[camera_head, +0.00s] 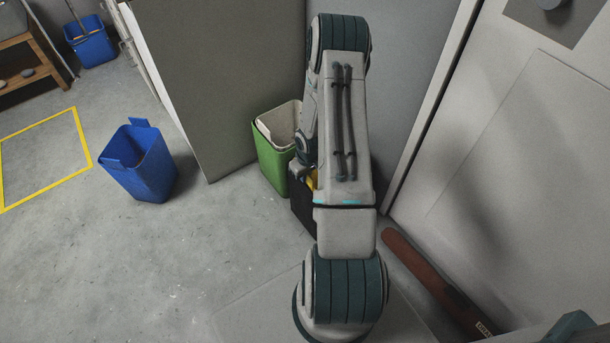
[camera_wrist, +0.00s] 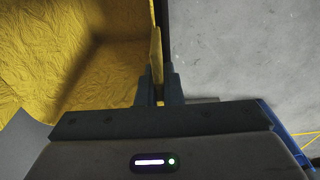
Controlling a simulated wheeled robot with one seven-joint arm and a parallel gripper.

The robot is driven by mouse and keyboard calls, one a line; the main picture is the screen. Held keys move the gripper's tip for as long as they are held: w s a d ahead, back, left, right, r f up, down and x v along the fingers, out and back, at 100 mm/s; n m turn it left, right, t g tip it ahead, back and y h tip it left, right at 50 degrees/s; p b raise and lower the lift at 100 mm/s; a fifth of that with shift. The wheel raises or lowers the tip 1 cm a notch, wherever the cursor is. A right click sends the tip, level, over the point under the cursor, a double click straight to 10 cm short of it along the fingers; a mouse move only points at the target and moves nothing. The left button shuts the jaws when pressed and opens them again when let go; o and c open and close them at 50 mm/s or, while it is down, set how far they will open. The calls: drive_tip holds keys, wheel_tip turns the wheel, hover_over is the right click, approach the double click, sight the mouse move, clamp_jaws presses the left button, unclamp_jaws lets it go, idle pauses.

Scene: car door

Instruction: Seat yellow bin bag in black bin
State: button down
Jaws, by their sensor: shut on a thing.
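The yellow bin bag (camera_wrist: 60,50) fills the left of the wrist view, with a wrinkled surface and a shaded hollow. My gripper (camera_wrist: 159,82) is shut on a thin upright edge of the yellow bag, between its two dark fingers. The black bin (camera_head: 302,207) stands on the floor in the head view, largely hidden behind my arm. A small patch of the yellow bag (camera_head: 311,180) shows at the black bin's top. How far down the bag sits inside cannot be told. My gripper's fingers are hidden in the head view.
A green bin (camera_head: 270,166) with a pale liner stands beside the black bin, against a grey panel (camera_head: 220,80). A blue bin (camera_head: 142,170) stands on open floor to the left. A brown beam (camera_head: 430,280) lies at right, by the pale wall.

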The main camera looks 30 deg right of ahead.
drive_tip(key=c, duration=1.6)
unclamp_jaws()
drive_tip(key=shift+f, duration=0.15)
drive_tip(key=s+a+r+h+p, duration=0.1)
drive_tip(key=a+r+p, duration=0.1)
drive_tip(key=r, duration=1)
drive_tip(key=s+a+r+p, duration=0.1)
drive_tip(key=a+r+p, duration=0.1)
drive_tip(key=r, duration=1)
drive_tip(key=shift+m+y, duration=0.4)
drive_tip(key=shift+y, duration=0.1)
drive_tip(key=s+a+r, duration=0.5)
drive_tip(key=r, duration=0.1)
drive_tip(key=s+a+r, duration=0.4)
drive_tip(key=s+r, duration=0.1)
drive_tip(key=r, duration=0.1)
drive_tip(key=s+a+r, duration=0.5)
drive_tip(key=s+r, duration=0.1)
drive_tip(key=shift+s+a+r, duration=0.1)
drive_tip(key=shift+a+r, duration=0.1)
drive_tip(key=shift+a, duration=0.15)
